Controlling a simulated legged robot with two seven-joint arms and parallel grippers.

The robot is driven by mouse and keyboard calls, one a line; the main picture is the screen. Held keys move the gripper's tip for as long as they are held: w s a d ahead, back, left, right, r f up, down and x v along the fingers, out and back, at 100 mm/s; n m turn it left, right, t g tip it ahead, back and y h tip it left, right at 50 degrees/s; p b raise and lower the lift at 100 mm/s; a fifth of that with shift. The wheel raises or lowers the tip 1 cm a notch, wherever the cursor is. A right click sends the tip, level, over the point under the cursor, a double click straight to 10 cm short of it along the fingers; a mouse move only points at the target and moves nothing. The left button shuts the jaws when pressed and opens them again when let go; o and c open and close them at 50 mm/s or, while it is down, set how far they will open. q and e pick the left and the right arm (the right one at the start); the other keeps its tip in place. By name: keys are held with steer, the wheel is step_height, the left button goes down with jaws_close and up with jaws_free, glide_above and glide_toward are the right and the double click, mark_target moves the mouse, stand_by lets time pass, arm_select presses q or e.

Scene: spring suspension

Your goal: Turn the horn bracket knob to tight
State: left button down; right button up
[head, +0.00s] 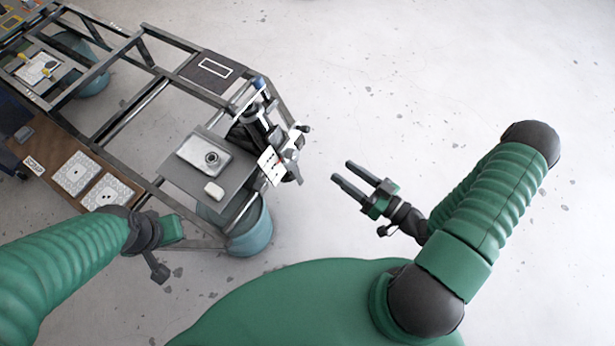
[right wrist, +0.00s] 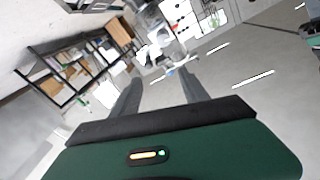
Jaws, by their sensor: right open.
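A dark mechanical assembly (head: 262,132) with white plates, a blue part and several dark knobs sits at the right end of the metal frame. I cannot tell for certain which part is the horn bracket knob; a small dark knob (head: 305,128) sticks out on its right side. My right gripper (head: 341,172) is open and empty, apart from the assembly, to its right and slightly lower. Its spread fingers also show in the right wrist view (right wrist: 160,97), with nothing between them. My left arm's wrist (head: 145,232) is at the lower left; its fingers are not clearly visible.
The metal frame (head: 148,100) runs from upper left to the assembly. A grey plate (head: 176,172) carries a white box with a round dial and a small white block. A blue-green bin (head: 251,232) stands below. Open floor lies right of the frame.

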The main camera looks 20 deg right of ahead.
step_height(320, 180, down, 4)
steer(key=d+n+g+y+b, duration=0.2)
steer(key=d+n+y+b, duration=0.1)
steer(key=n, duration=0.7)
glide_toward(298, 156)
steer(key=shift+g+y, duration=0.3)
steer(key=shift+g, duration=0.1)
steer(key=x, duration=0.9)
steer(key=shift+w+r, duration=0.15)
steer(key=shift+w, duration=0.05)
arm_select(q)
steer(key=s+x, duration=0.1)
steer(key=x, duration=0.5)
steer(key=shift+f, duration=0.2)
steer(key=shift+s, duration=0.1)
arm_select(e)
steer(key=shift+c, duration=0.4)
steer(key=shift+d, duration=0.1)
jaws_close()
